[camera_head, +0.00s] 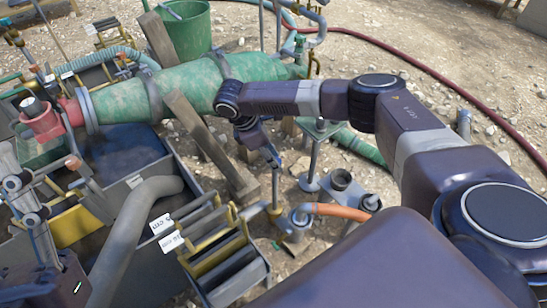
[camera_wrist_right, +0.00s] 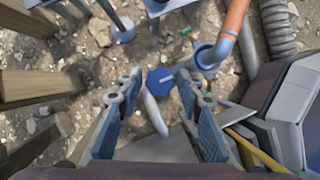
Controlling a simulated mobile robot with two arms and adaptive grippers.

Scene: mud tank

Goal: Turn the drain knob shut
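In the right wrist view a blue, flat-sided knob-like part (camera_wrist_right: 158,80) shows between and beyond my right fingers. It is likely the drain knob. A pale grey rod (camera_wrist_right: 154,113) lies just below it in the picture. My right gripper (camera_wrist_right: 160,88) is open and empty, with one finger pad on each side of this part and no visible contact. In the head view my right gripper (camera_head: 270,156) points down beside the green tank (camera_head: 190,88); the knob cannot be made out there. My left gripper (camera_head: 32,195) is at the left edge, its fingers unclear.
An orange hose (camera_head: 338,211) joins grey pipe fittings near the knob. A wooden beam (camera_head: 210,145) leans close to my right gripper. Labelled grey bins (camera_head: 233,292) stand at the lower middle. A green bucket (camera_head: 186,28) and dark red hose (camera_head: 425,70) lie farther back on stony ground.

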